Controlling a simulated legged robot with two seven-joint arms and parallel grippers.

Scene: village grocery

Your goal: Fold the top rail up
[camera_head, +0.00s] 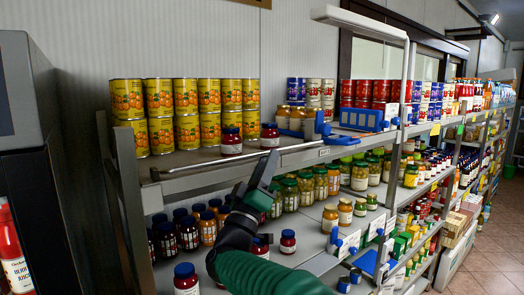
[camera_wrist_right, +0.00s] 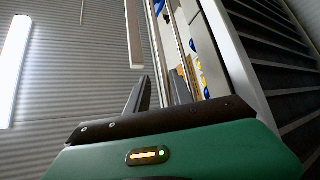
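The top rail (camera_head: 225,161) is a thin metal bar along the front of the top shelf, running from the left post towards the middle of the unit. It looks low, about level with the shelf edge. My right gripper (camera_head: 269,165) comes up from below, with its fingertips at the rail. In the right wrist view the two dark fingers of my right gripper (camera_wrist_right: 160,95) are apart, with thin metal bars running up beyond them. I cannot tell whether the fingers touch the rail. My left gripper is not in view.
Yellow cans (camera_head: 188,130) stand in stacks at the back of the top shelf. Small red jars with dark lids (camera_head: 231,142) stand just behind the rail. Blue clips (camera_head: 322,127) sit at the shelf front on the right. Jars (camera_head: 305,187) fill the shelf below, close to my right arm.

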